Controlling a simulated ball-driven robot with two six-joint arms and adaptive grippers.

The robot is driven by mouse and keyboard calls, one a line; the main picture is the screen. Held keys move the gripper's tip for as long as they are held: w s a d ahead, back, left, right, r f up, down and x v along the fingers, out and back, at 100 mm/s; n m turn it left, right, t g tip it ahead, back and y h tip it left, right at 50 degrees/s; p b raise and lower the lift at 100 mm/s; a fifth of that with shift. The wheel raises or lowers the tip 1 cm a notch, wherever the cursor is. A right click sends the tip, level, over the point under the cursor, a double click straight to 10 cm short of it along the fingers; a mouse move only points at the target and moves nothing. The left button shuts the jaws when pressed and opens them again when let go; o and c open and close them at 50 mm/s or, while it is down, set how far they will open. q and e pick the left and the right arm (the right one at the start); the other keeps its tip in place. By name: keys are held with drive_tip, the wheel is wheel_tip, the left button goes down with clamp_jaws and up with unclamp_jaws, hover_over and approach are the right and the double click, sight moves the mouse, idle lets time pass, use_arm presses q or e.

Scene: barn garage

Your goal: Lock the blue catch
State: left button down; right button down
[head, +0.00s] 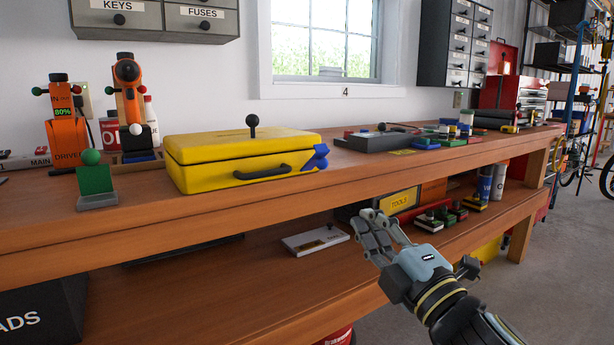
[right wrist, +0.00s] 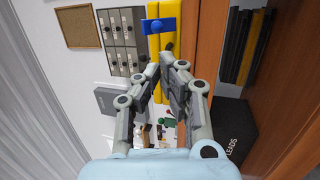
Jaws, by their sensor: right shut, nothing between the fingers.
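The yellow case (head: 215,170) sits on the workbench with its lid down. The blue catch (head: 317,158) is at its right end near the front corner, sticking out at a tilt. A dark handle (head: 262,172) is on the case front and a black knob stands on the lid. The right wrist view shows the blue catch (right wrist: 160,26) on the yellow case (right wrist: 182,50), turned on its side, beyond the fingertips. My right gripper (head: 372,218) is shut and empty, in front of the bench edge, below and right of the catch, apart from it. My left gripper is not in view.
The workbench front edge (head: 400,172) lies between my right gripper and the case. Left of the case stand an orange drill (head: 128,95) and a green block (head: 94,180). A grey tray (head: 375,142) lies to the right. A lower shelf holds a yellow tools bin (head: 402,200).

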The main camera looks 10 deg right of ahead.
drive_tip(key=shift+w, duration=0.1)
drive_tip(key=p+x, duration=0.1)
drive_tip(key=x, duration=1.2)
drive_tip(key=shift+w, duration=0.35)
drive_tip(key=shift+r, duration=0.15)
